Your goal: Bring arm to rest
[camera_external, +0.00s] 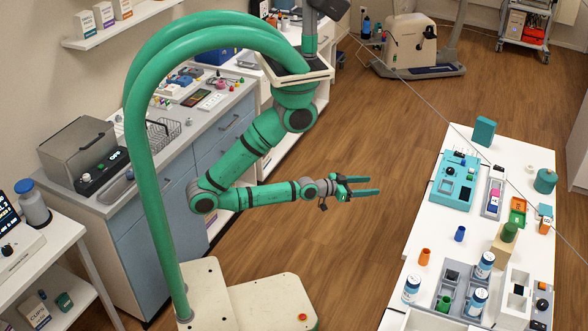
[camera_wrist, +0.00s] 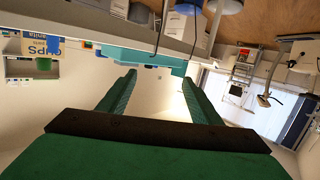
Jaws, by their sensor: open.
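My arm is green with dark joints and hangs from a curved green column on a pale wheeled base. It is bent at the elbow, with the forearm stretched out to the right, roughly level. My gripper (camera_external: 365,187) is open and empty, in the air over the wooden floor between the counter and the white table. In the wrist view my gripper (camera_wrist: 158,78) shows two green fingers spread apart, with nothing between them but a pale wall behind. The wrist view looks tilted, with the floor at the top.
A white table (camera_external: 425,262) with a teal device (camera_external: 455,183), jars, cups and boxes stands at the right. A counter (camera_external: 150,190) with a grey machine (camera_external: 82,150) runs along the left. A wheeled white machine (camera_external: 410,45) stands at the back. The floor (camera_external: 350,250) between is clear.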

